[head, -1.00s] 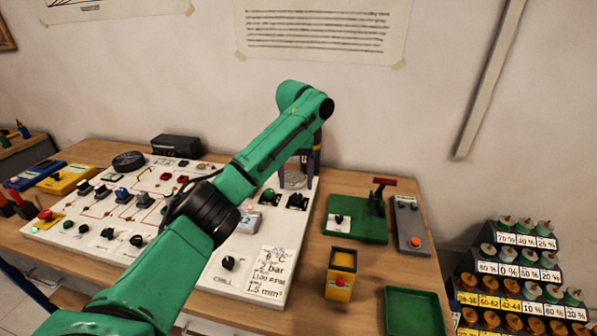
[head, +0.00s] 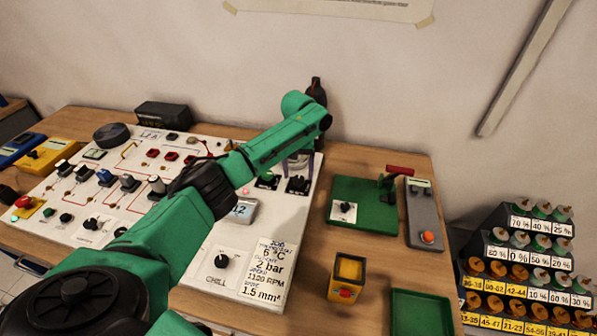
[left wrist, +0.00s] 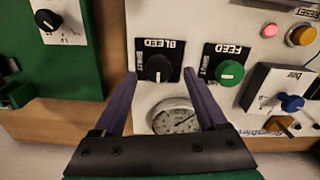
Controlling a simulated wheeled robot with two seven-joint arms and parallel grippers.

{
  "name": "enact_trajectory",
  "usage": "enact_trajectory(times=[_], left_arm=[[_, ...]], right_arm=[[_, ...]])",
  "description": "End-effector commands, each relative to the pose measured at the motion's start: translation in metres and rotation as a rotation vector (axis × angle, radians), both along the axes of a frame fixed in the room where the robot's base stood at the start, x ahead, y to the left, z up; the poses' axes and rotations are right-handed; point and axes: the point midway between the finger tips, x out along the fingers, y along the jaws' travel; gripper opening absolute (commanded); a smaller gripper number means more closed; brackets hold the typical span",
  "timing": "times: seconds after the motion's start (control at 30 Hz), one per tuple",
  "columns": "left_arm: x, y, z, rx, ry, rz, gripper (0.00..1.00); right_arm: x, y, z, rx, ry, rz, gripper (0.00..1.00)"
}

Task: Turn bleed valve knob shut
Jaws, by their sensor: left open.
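The bleed valve knob (left wrist: 158,67) is a round black knob on a black plate marked BLEED and SHUT, at the top middle of the left wrist view. In the head view the black knob (head: 298,185) sits at the panel's back right, partly behind my arm. My left gripper (left wrist: 160,74) is open. Its two purple fingers point toward the plate, one on each side of the knob in the picture; I cannot tell if they touch anything. In the head view this gripper (head: 303,165) is mostly hidden behind its own arm. My right gripper is not in view.
A green FEED knob (left wrist: 229,72) sits beside the bleed plate, and a round dial gauge (left wrist: 174,117) lies close to the fingers. The white panel (head: 215,292) holds several other knobs. A green board (head: 365,190) with a red-handled lever stands to the right.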

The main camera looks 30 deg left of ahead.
Motion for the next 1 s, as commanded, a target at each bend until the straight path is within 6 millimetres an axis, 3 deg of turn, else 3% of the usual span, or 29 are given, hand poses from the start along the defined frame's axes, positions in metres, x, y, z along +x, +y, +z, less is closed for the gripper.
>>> enact_trajectory(times=[0.13, 0.37, 0.57, 1.0], left_arm=[[0.000, -0.001, -0.014, 0.000, 0.000, -0.002, 0.74], [0.000, -0.001, -0.016, -0.001, -0.001, -0.002, 0.74], [0.000, 0.000, -0.016, 0.000, -0.001, -0.001, 0.02], [0.000, 0.000, -0.014, 0.000, -0.001, -0.064, 0.00]], right_arm=[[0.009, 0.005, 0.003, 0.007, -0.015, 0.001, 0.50], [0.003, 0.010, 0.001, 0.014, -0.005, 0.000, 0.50], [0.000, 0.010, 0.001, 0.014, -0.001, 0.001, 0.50], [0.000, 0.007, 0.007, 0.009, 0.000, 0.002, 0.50]])
